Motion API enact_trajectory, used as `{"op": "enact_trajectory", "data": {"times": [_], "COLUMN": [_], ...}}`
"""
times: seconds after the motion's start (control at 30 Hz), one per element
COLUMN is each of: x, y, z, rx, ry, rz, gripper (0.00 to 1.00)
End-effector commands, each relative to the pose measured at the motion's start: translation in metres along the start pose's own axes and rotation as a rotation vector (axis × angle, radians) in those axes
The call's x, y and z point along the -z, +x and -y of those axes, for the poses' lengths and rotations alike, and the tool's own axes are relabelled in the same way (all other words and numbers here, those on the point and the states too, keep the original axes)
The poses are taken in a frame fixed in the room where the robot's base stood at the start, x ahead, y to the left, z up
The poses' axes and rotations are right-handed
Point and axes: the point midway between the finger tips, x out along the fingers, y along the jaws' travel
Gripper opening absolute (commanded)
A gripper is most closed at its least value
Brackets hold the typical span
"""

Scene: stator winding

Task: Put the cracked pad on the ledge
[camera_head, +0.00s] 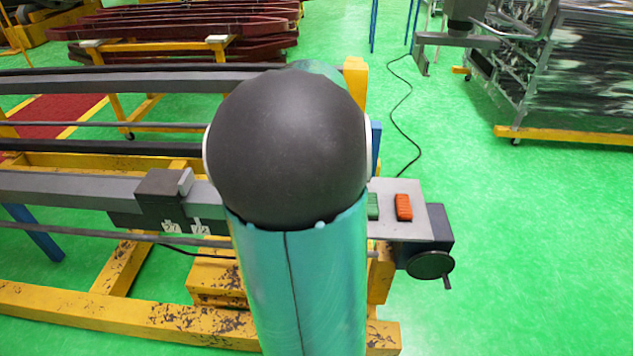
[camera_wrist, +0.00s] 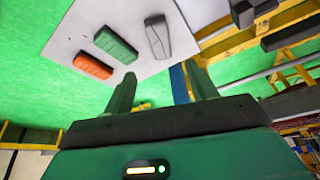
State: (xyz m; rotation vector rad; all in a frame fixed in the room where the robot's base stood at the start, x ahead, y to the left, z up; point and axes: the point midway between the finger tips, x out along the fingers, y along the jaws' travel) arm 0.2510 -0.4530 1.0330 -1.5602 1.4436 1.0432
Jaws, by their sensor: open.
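Three pads lie side by side on a light grey plate (camera_wrist: 85,20) in the wrist view: an orange pad (camera_wrist: 93,66), a green pad (camera_wrist: 115,45) and a grey pad (camera_wrist: 157,36). The grey pad shows dark lines on its face, but I cannot tell whether they are cracks. In the head view, the plate (camera_head: 425,219) carries the orange pad (camera_head: 404,207) and the partly hidden green pad (camera_head: 373,206); my arm hides the grey one. My gripper (camera_wrist: 160,72) is open and empty, its fingers pointing towards the plate, apart from the pads. I cannot tell which surface is the ledge.
A dark block (camera_head: 160,194) with white labels sits on the rail left of my arm. A yellow frame (camera_head: 120,309) with long grey rails stands below. A round handwheel (camera_head: 430,265) sticks out under the plate. Green floor is open at right.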

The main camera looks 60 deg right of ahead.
Motion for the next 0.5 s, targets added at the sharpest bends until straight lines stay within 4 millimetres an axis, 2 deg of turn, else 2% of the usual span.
{"op": "enact_trajectory", "data": {"times": [0.2, 0.3, 0.37, 0.47, 0.5], "x": [0.0, -0.009, -0.024, -0.063, -0.084], "y": [-0.001, -0.007, -0.016, -0.042, -0.057], "z": [0.0, 0.01, 0.025, 0.059, 0.073], "rx": [0.001, 0.027, 0.064, 0.16, 0.206], "ry": [-0.001, -0.028, -0.072, -0.195, -0.262], "rz": [0.0, 0.011, 0.025, 0.057, 0.069], "gripper": [0.57, 0.57, 0.57, 0.57, 0.57]}}
